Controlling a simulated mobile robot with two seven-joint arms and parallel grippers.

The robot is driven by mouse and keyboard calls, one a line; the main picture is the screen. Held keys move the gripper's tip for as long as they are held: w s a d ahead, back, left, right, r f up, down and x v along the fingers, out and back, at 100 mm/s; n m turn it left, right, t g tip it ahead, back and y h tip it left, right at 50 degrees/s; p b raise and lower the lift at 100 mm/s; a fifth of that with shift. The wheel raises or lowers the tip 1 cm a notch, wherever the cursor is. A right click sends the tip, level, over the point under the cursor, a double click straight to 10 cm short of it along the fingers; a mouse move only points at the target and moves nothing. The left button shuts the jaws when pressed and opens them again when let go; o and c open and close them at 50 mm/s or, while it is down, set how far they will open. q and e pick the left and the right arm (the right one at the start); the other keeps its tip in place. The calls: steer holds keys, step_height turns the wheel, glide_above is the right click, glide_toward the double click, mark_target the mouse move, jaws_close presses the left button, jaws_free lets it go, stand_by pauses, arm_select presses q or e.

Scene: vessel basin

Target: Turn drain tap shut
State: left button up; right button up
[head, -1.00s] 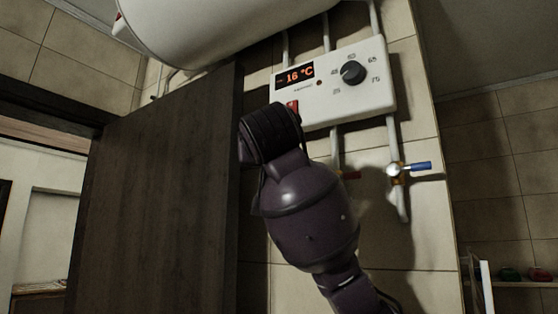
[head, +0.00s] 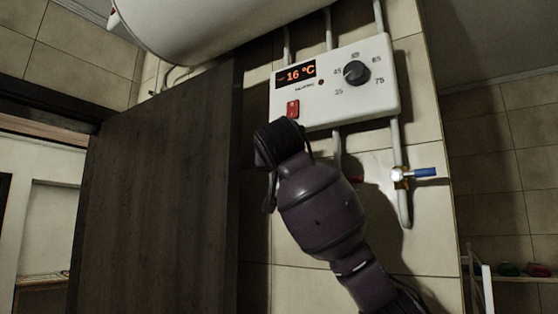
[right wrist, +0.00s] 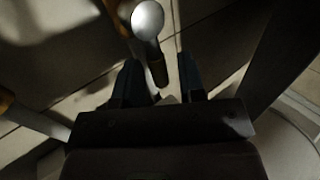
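A tap with a blue lever (head: 425,172) sits on the right-hand pipe below the heater's control box. The frames do not show which one is the drain tap. In the right wrist view my right gripper (right wrist: 159,82) has its two dark fingers apart. A brownish stub (right wrist: 157,68) below a silver round knob (right wrist: 148,20) lies between or just beyond the fingertips, with visible gaps on both sides. In the head view this gripper is hidden behind my arm. My left gripper is out of view.
The white control box (head: 335,85) has a dial, a red switch and a display reading 16 °C. A white tank (head: 215,25) hangs above. A dark wooden panel (head: 155,190) stands close on the left. A shelf with small items (head: 510,269) is at the right.

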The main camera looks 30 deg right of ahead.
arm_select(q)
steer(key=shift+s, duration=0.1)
arm_select(e)
steer(key=shift+w+d, duration=0.3)
steer(key=shift+w, duration=0.1)
jaws_close()
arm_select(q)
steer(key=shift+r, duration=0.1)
